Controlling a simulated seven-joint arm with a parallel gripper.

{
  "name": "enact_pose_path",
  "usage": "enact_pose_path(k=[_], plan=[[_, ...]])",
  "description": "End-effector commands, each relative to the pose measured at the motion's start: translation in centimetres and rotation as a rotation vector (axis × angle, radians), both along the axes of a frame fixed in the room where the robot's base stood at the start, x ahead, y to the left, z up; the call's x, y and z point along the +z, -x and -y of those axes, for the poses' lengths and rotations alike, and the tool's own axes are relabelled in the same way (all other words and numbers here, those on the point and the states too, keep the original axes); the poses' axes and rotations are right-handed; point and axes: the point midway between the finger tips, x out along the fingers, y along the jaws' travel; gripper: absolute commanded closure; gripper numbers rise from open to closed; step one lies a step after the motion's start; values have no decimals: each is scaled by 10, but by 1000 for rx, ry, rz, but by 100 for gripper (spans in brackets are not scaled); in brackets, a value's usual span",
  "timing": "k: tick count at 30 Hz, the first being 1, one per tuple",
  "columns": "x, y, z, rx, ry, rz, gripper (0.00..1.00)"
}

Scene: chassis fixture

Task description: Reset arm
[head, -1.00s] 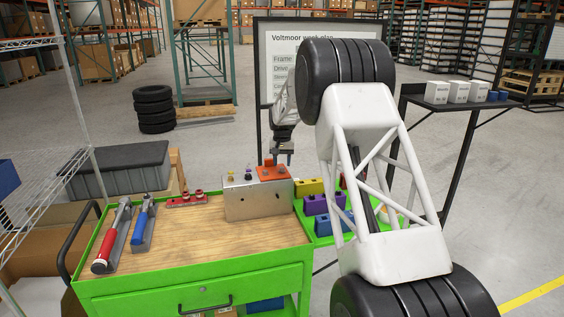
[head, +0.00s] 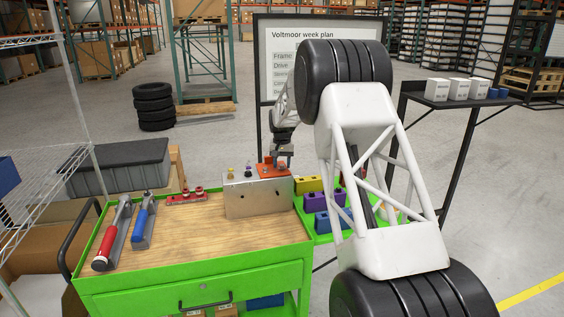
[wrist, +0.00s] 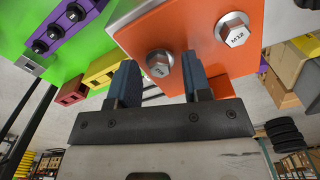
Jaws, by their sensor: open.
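My gripper (head: 283,157) is at the orange block (head: 270,170) on top of the grey metal box (head: 258,197), at the back right of the green cart. In the wrist view, the two dark blue fingers of my gripper (wrist: 160,72) stand apart with nothing seen held between them. One bolt (wrist: 232,30) reads M12; the other (wrist: 159,64) appears between the fingertips. Whether the fingers touch the block cannot be told.
A green tray (head: 319,238) right of the box holds yellow (head: 308,184), purple (head: 324,202) and blue blocks. Red (head: 114,235) and blue-handled (head: 143,222) tools and a red block (head: 187,197) lie on the wooden cart top (head: 195,250). Clear wood lies in front.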

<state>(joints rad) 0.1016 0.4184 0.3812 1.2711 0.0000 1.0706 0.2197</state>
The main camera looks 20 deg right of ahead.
Motion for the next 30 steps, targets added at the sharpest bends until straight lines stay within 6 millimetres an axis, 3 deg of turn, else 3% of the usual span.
enact_pose_path(k=[7, 16, 24, 30], plan=[[0, 0, 0, 0, 0, 0, 57], [0, 0, 0, 0, 0, 0, 100], [0, 0, 0, -17, 0, 0, 100], [-1, 0, 0, -126, 0, 0, 100]])
